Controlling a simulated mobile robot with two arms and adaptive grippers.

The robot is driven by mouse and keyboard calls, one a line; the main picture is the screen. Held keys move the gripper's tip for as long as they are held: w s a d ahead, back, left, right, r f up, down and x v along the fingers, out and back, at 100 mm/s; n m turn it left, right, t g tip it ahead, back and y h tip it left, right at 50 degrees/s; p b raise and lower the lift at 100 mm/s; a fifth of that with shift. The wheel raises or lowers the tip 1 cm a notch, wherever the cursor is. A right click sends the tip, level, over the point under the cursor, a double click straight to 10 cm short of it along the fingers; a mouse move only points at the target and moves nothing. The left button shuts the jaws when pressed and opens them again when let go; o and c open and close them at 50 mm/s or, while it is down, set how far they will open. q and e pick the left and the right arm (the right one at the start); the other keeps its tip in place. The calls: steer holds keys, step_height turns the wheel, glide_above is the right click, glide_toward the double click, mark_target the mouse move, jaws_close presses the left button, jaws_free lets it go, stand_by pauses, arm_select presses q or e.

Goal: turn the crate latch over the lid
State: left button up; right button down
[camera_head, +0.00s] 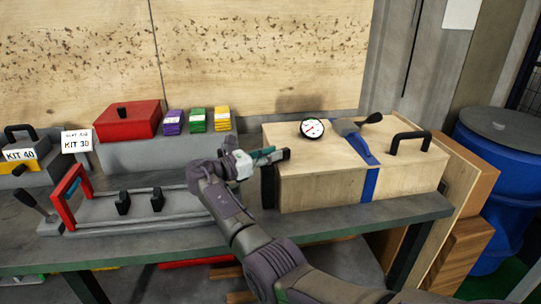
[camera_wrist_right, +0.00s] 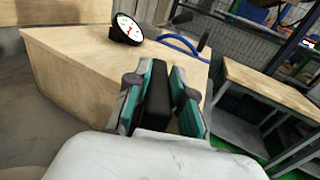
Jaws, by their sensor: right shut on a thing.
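The wooden crate (camera_head: 315,190) stands on the right part of the bench with its lid (camera_head: 290,135) closed. A black latch (camera_head: 268,187) sits at the crate's left front edge. My right gripper (camera_head: 270,157), with teal fingers, is at the top of this latch and is shut on it. In the right wrist view the gripper (camera_wrist_right: 168,85) has a black piece between its fingers, close to the crate (camera_wrist_right: 75,75). The fingers cover part of the latch, so its exact angle is hard to tell. My left gripper is not in view.
To the left are a fixture with a red handle (camera_head: 68,190), a red box (camera_head: 128,120) and coloured blocks (camera_head: 197,120). A blue barrel (camera_head: 497,180) stands right.

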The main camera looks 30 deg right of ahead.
steer(key=c, duration=1)
jaws_free()
steer(key=shift+a, duration=0.1)
steer(key=a, duration=1.1)
steer(key=shift+w+a, duration=0.15)
steer(key=shift+a, duration=0.25)
